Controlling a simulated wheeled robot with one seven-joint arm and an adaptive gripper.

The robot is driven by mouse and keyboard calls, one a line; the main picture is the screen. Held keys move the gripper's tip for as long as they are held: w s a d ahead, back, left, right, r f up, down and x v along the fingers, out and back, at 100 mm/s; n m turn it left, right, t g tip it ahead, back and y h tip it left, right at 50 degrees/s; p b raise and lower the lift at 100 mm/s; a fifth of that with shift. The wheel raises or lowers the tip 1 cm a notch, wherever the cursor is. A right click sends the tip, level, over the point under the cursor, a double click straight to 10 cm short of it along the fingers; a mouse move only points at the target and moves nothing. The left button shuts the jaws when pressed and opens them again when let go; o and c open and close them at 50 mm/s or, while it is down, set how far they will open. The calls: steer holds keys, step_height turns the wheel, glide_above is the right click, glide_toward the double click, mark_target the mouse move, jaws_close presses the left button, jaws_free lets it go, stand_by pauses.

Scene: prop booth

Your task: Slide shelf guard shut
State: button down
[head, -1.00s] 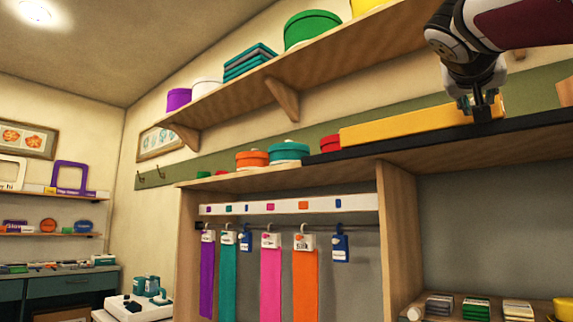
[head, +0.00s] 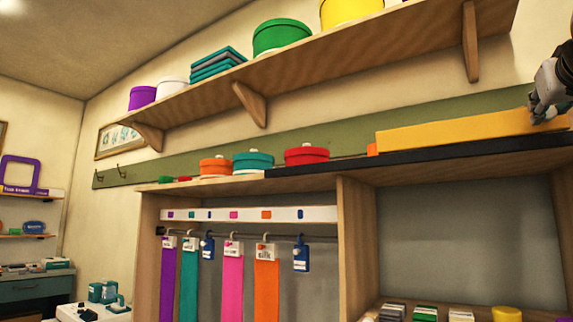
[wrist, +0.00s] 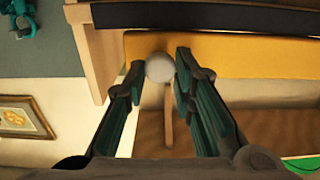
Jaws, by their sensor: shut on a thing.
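The shelf guard is a long yellow panel (head: 455,133) standing on a black rail (head: 330,172) along the front of the lower shelf. My gripper (head: 545,112) is at the guard's right part, at the right edge of the head view. In the wrist view, my gripper (wrist: 160,72) has its two fingers on either side of a pale round knob (wrist: 159,68) in front of the yellow panel (wrist: 240,58). The fingers are shut on the knob.
Teal (head: 253,162) and orange (head: 215,167) round boxes stand left of the red one. An upper shelf (head: 330,55) with boxes runs above. Ribbons hang below.

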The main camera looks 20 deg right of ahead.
steer(key=shift+s+d+r, duration=0.1)
steer(key=shift+s, duration=0.15)
steer(key=c, duration=1.4)
jaws_free()
steer(key=shift+d, duration=0.1)
steer(key=shift+o, duration=0.2)
steer(key=v, duration=1.2)
